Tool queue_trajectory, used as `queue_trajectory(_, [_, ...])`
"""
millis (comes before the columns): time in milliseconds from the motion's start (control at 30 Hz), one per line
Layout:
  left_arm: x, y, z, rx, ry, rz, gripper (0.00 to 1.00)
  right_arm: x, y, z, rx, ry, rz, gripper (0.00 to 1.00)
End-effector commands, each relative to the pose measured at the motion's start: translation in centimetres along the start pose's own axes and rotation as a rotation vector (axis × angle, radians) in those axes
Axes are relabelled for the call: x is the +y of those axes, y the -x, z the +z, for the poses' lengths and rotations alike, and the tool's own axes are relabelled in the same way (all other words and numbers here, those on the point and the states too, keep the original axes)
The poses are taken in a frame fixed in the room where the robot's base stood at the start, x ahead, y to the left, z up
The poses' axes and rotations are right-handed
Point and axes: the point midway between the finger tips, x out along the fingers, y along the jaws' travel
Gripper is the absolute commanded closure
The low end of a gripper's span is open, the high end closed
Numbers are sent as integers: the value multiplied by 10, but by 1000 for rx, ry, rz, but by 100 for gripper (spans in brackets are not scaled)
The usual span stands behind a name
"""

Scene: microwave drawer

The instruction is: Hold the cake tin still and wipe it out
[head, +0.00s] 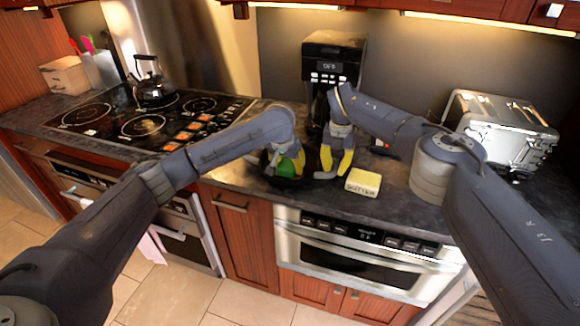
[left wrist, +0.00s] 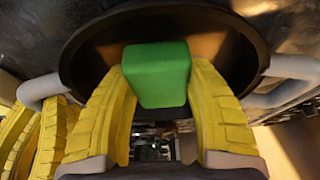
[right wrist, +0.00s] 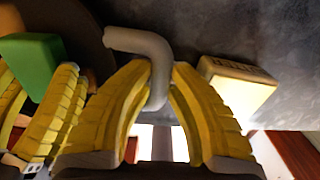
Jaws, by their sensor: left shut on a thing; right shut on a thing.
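The cake tin (head: 288,182) is a dark round pan with grey side handles on the counter, mostly hidden by my grippers in the head view. Its inside shows in the left wrist view (left wrist: 215,40). My left gripper (head: 285,166) is shut on a green sponge (left wrist: 157,75), held over or in the tin; contact with the floor of the tin cannot be told. My right gripper (head: 337,164) is shut on the tin's grey handle (right wrist: 147,45) at its right side. The sponge also shows in the right wrist view (right wrist: 32,62).
A yellow butter block (head: 363,182) lies just right of my right gripper. A coffee maker (head: 333,70) stands behind, a silver toaster (head: 500,130) at right. A stove with a kettle (head: 153,85) is at left. The counter's front edge is close to the tin.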

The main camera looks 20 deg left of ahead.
Motion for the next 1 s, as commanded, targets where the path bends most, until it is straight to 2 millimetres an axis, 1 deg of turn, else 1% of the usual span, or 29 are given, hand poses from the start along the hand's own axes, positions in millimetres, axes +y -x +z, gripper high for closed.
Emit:
queue_trajectory(600, [-27,-2,2,-5,1,-8,95,-1,-1,0,1,-1,-1,100])
queue_trajectory(767, [-25,-2,2,-5,0,-7,95,-1,-1,0,1,-1,-1,100])
queue_trajectory(1000, [-12,-1,1,-4,-2,-3,95,-1,-1,0,1,-1,-1,100])
